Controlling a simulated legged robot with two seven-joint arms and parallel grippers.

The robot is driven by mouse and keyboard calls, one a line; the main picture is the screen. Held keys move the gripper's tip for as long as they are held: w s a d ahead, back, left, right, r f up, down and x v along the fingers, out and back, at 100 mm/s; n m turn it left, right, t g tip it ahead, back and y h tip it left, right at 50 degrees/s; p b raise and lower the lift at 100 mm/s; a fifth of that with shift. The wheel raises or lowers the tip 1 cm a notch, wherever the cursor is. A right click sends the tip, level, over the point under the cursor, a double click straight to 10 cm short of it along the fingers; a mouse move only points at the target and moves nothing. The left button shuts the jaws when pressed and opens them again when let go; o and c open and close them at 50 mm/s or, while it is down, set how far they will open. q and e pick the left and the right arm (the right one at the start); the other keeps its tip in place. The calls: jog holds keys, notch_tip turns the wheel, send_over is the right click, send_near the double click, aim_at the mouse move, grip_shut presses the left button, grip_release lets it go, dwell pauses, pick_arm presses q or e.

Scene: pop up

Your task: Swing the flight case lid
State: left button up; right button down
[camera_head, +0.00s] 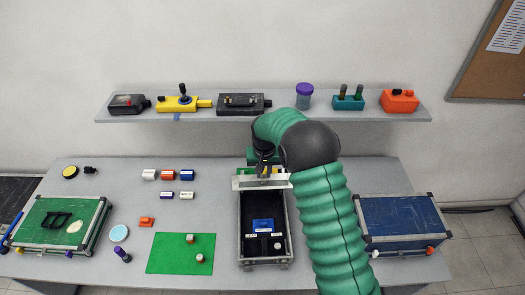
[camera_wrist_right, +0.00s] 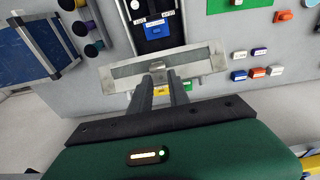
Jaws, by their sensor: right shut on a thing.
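The middle flight case (camera_head: 242,215) stands open on the table, with a dark interior holding a blue block (camera_head: 262,225) and small labelled items. Its lid (camera_head: 244,183) shows as a pale metal-edged strip, raised across the far end of the case. My right gripper (camera_head: 264,174) is at the lid's edge, partly hidden by my own arm. In the right wrist view my two dark fingers (camera_wrist_right: 165,75) are shut on the lid (camera_wrist_right: 206,61) near its middle. The lid's exact angle is hard to tell. My left gripper is not in view.
A closed green case (camera_head: 62,222) stands at the left and a closed blue case (camera_head: 402,222) at the right. A green mat (camera_head: 165,262) with small cylinders lies left of the open case. A loaded shelf (camera_head: 350,113) runs along the wall behind.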

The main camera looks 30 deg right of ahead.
jog(key=shift+w+d+r+p, duration=0.3)
jog(key=shift+w+r, duration=0.1)
jog(key=shift+w, duration=0.15)
jog(key=shift+w+d+r+p, duration=0.15)
jog(key=shift+w+d+r, duration=0.15)
jog(key=shift+w, duration=0.2)
jog(key=w, duration=0.1)
jog(key=w+d+r+p, duration=0.1)
jog(key=w, duration=0.1)
jog(key=w+d+r+p, duration=0.1)
jog(key=shift+w+d+r, duration=0.1)
jog(key=shift+w+d, duration=0.1)
jog(key=shift+r, duration=0.15)
